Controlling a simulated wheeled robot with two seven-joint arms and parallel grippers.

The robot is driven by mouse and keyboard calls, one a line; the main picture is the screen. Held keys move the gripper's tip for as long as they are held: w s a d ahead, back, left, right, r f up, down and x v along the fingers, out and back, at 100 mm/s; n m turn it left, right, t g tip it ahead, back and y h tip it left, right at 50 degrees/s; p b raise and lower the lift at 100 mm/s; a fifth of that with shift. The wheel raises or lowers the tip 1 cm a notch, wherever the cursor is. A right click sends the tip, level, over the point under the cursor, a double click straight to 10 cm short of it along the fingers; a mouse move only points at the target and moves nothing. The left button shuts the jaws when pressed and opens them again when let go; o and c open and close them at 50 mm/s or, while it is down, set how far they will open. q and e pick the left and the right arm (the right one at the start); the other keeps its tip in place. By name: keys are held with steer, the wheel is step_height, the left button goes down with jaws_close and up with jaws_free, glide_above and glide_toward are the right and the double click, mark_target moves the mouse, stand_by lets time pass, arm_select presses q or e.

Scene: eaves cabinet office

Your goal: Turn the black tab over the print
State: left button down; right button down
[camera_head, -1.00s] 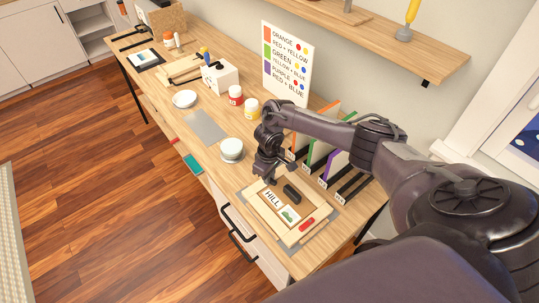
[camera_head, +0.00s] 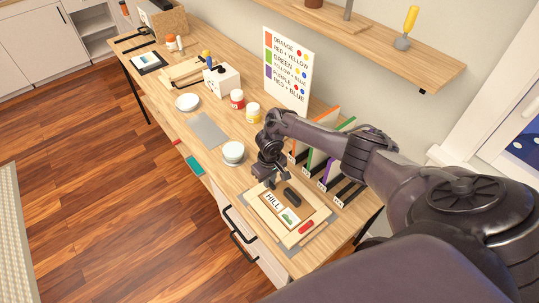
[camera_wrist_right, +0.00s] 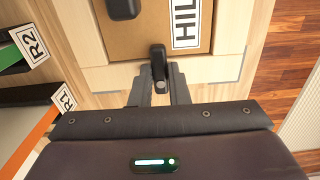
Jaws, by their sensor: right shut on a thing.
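The wooden frame (camera_head: 297,238) lies face down on the desk with a brown backing board (camera_wrist_right: 128,42) in it. A white label reading HILL (camera_head: 273,201) and a small green picture card (camera_head: 290,216) lie on the board. The black tab (camera_wrist_right: 158,53) sits at the frame's edge, its tip reaching over the backing board in the right wrist view. My right gripper (camera_wrist_right: 160,88) is shut on this tab; the fingers partly hide it. A black block-like handle (camera_head: 292,196) is on the board. My left gripper is not in view.
A red piece (camera_head: 306,227) lies at the frame's near end. Upright coloured panels in a labelled rack (camera_head: 325,170) stand close behind my right gripper. A white round container (camera_head: 233,152) stands to the left. A grey mat (camera_head: 208,130) lies clear farther along the desk.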

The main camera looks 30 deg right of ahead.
steer(key=c, duration=1.4)
jaws_free()
steer(key=shift+a, duration=0.1)
step_height(320, 180, up, 8)
steer(key=shift+f, duration=0.1)
